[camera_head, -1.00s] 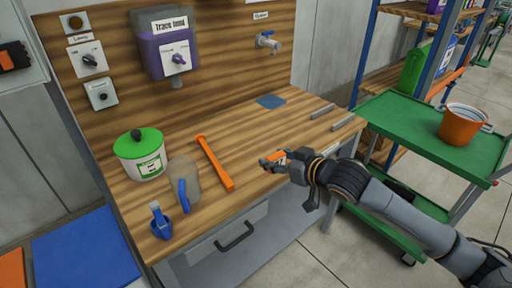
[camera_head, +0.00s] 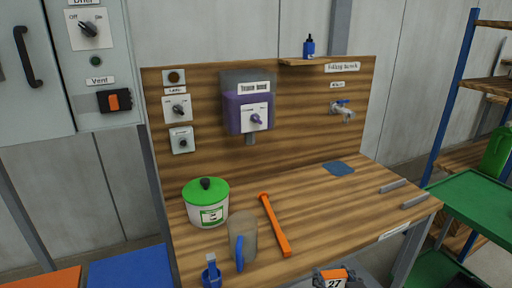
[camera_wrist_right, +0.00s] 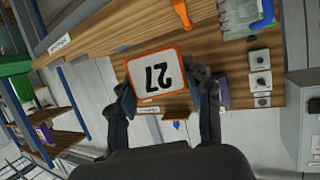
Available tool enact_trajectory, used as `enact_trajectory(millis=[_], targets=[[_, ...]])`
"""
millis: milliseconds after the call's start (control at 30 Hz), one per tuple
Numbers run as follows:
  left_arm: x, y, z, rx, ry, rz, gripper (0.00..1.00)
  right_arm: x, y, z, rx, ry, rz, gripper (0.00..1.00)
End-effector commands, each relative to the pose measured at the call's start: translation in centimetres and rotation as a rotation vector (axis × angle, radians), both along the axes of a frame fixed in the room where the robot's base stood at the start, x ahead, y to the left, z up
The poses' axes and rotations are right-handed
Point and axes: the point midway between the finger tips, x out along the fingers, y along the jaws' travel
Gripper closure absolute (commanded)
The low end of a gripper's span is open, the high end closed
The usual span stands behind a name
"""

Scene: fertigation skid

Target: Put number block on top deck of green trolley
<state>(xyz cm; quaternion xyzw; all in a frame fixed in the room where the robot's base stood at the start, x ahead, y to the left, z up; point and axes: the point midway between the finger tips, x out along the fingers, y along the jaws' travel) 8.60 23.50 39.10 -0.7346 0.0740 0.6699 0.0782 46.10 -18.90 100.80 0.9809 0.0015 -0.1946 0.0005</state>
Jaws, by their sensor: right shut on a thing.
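In the head view my right gripper is mostly cut off by the bottom edge. The green trolley (camera_head: 482,192) stands at the right, its top deck partly in view and cut off by the picture edge. My left gripper is not in view.
The wooden bench holds a green-lidded tub (camera_head: 207,212), a clear jug (camera_head: 242,240) with a blue handle, an orange bar (camera_head: 273,222) and a blue cloth (camera_head: 338,168). Two grey rails (camera_head: 393,186) lie at its right end. A shelf rack (camera_head: 480,100) stands behind the trolley.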

Motion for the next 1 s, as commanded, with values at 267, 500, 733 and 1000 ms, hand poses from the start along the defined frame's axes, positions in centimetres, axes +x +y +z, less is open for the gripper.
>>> enact_trajectory(millis=[267,500,733,1000], targets=[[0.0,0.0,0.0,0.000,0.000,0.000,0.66,1.4,0.3,-0.3,-0.021,-0.007,0.063,0.76],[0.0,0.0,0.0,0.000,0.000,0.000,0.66,5.8,-0.6,-0.8,-0.048,-0.005,0.240,0.76],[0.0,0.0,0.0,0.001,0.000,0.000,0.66,9.3,-3.9,0.5,-0.025,0.002,0.309,0.76],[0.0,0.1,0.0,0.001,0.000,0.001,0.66,10.5,-5.6,1.6,-0.001,0.000,0.318,0.76]])
